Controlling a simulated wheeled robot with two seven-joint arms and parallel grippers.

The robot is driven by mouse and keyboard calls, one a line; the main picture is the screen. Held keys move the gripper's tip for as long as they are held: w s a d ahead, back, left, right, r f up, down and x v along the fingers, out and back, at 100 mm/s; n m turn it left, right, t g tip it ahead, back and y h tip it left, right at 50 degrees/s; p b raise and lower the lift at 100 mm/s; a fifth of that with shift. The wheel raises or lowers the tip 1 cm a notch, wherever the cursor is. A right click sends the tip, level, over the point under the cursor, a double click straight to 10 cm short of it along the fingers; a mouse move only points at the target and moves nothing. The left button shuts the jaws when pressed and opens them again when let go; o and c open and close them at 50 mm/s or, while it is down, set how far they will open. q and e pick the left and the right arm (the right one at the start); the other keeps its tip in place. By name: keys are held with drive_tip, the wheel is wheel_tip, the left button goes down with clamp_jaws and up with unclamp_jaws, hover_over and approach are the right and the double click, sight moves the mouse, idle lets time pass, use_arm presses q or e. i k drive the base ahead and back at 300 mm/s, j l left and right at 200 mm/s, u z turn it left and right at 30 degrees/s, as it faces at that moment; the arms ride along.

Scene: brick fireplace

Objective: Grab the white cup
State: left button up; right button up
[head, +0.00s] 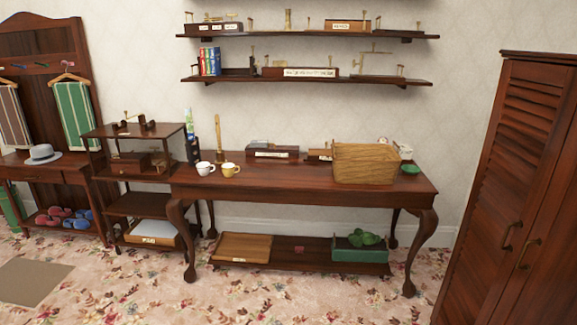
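A white cup (205,168) stands upright near the left end of the dark wooden table (290,184). A yellow cup (230,169) stands close to its right. Another whitish cup or mug (404,151) shows partly at the table's right end, behind a wicker basket (365,163) that hides some of it. Neither of my grippers is in the head view.
A dark shelf unit (133,205) adjoins the table's left end, and a tall louvred cabinet (514,190) stands at the right. Two wall shelves (310,79) hang above. The patterned carpet (280,298) in front is clear.

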sight(203, 168)
drive_tip(key=i+u, duration=0.15)
drive_tip(key=i, duration=0.4)
drive_tip(key=i+u, duration=0.15)
drive_tip(key=i, duration=0.4)
drive_tip(key=i+l+u, duration=0.1)
drive_tip(key=i, duration=0.4)
drive_tip(key=i+l+u, duration=0.15)
drive_tip(key=i, duration=0.4)
